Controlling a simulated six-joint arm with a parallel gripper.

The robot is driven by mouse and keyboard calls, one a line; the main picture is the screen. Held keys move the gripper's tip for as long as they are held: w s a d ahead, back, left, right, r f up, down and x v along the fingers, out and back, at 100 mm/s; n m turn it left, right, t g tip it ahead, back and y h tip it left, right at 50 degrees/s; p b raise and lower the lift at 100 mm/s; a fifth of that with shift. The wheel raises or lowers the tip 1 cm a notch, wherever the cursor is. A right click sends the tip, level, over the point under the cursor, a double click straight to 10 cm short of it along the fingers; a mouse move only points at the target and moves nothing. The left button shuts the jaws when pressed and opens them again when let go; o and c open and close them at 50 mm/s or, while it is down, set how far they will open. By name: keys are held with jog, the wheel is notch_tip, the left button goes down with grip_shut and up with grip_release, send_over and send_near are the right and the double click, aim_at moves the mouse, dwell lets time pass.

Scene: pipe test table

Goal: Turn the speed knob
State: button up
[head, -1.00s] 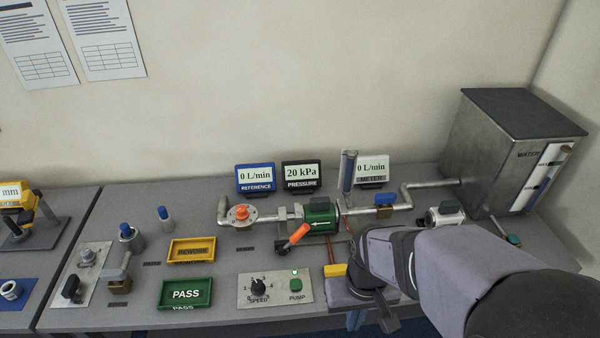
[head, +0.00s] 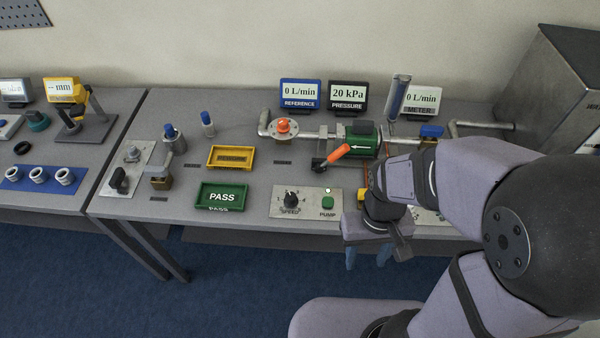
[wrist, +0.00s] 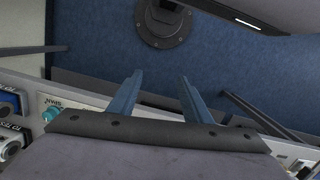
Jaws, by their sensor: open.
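The speed knob (head: 291,198) is a small black dial on a light grey control panel (head: 273,210), with a number scale around it and the word SPEED below. A green PUMP button (head: 328,202) sits to its right on the same panel. My gripper (head: 366,258) is to the right of the panel, at the table's front edge, with its blue fingers pointing down. It is apart from the knob. In the wrist view my gripper (wrist: 158,92) has its two blue fingers spread with nothing between them. I cannot make out the knob in the wrist view.
A green PASS tray (head: 222,187) and a yellow REWORK tray (head: 231,146) lie left of the panel. An orange-handled lever (head: 338,153) and a green pump body (head: 362,138) stand behind it. The displays read 0 L/min and 20 kPa.

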notch_tip(320, 180, down, 3)
jog(key=a+n, duration=0.1)
jog(key=a, duration=0.1)
jog(key=n+b, duration=0.3)
jog(key=n, duration=0.2)
send_near(291, 195)
jog(key=shift+t, duration=0.3)
jog(key=s+f, duration=0.1)
jog(key=s+d+f, duration=0.1)
jog(key=s+f, duration=0.1)
jog(key=s+d+f, duration=0.1)
jog(key=s+f, duration=0.1)
jog(key=shift+f, duration=0.25)
jog(key=w+r, duration=0.1)
jog(key=w+a+r+n, duration=0.1)
jog(key=w, duration=0.1)
jog(key=w+a+r+n+t, duration=0.1)
jog(key=r, duration=0.1)
jog(key=shift+w+a, duration=0.2)
jog(key=shift+w, duration=0.15)
jog(key=shift+s+d+r+n, duration=0.15)
jog(key=shift+s+n, duration=0.3)
jog(key=shift+n, duration=0.45)
jog(key=shift+d+n, duration=0.1)
jog(key=shift+n, duration=0.3)
jog(key=shift+f+p, duration=1.4)
jog(key=shift+f, duration=2.35)
